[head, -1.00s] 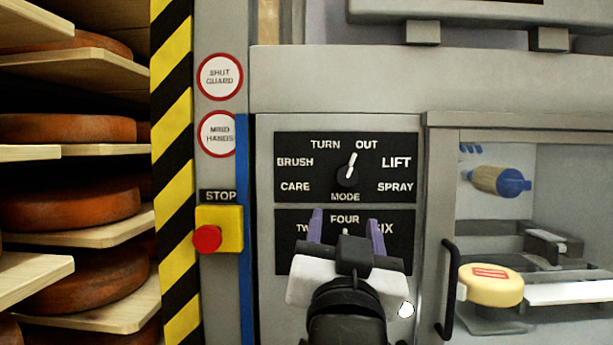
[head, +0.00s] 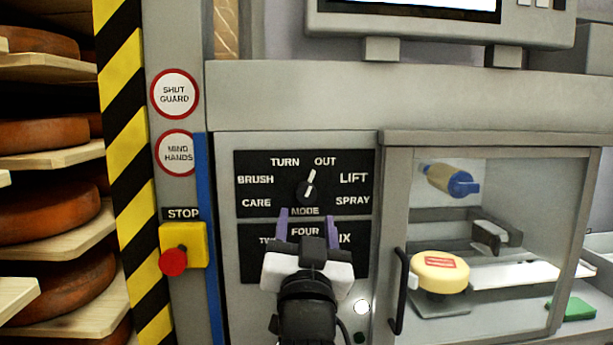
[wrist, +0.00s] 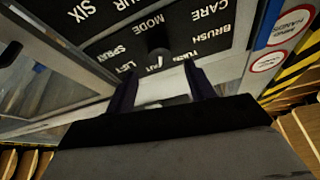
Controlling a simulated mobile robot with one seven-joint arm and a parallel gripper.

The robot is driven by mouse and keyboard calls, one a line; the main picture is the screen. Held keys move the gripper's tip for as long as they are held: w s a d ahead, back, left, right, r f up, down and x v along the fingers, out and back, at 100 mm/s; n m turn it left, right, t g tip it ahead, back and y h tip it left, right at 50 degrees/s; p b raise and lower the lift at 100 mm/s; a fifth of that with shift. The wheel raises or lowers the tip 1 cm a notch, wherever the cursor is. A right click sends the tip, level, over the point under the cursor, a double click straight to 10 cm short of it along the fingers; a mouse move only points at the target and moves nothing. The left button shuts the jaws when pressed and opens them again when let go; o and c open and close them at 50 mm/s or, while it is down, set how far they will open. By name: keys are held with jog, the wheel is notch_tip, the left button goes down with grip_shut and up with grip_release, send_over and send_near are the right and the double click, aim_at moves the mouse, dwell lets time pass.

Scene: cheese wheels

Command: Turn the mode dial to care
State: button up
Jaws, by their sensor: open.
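The mode dial (head: 306,190) is a small black knob with a white pointer on a black label plate (head: 243,165). Its pointer tilts up and slightly right, nearest OUT. CARE (head: 256,202) is printed at the plate's lower left. My gripper (head: 306,216) is open and empty, with its two purple fingers just below the dial in the head view. In the wrist view, which is upside down, the dial (wrist: 158,44) shows beyond and between the fingertips, apart from them. My gripper partly hides the lower plate with TWO, FOUR and SIX.
A red stop button (head: 173,261) on a yellow box is left of the panel. A clear-fronted chamber (head: 390,137) with a black handle (head: 400,290) and a cheese wheel (head: 440,272) is at right. Shelves of cheese wheels stand far left.

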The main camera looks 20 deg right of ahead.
aim_at(307, 196)
jog(key=p+x, duration=0.2)
jog(key=x, duration=0.5)
jog(key=shift+w+f, duration=0.1)
jog(key=c, duration=1)
jog(key=shift+o, duration=0.2)
jog(key=shift+n, duration=0.3)
